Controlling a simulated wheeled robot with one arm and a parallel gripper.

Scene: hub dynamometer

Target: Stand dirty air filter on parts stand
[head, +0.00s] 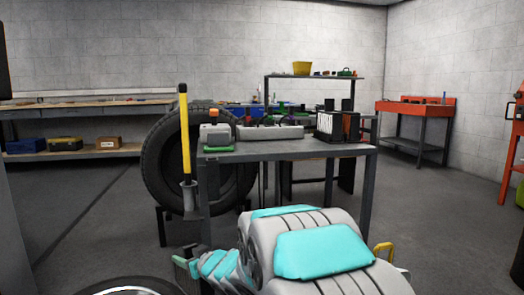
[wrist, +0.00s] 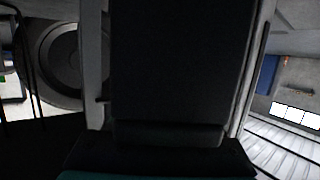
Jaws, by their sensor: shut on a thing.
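In the wrist view a large dark slab (wrist: 180,65) fills the middle, very close to the camera; I take it to be the dirty air filter. My gripper (wrist: 165,140) is shut on it at the slab's lower end, though the jaws are too dark to make out singly. In the head view my white and teal arm covers the lower middle, and neither the gripper tips nor the held slab show clearly. A grey metal stand (head: 285,151) is beyond the arm; I cannot tell whether it is the parts stand.
A black rack with white fronts (head: 325,125) and a grey device (head: 216,134) stand on the grey stand. A tyre (head: 165,165) and a yellow-handled tool (head: 185,130) are at its left. An orange bench (head: 415,109) is at the back right. Open floor lies on both sides.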

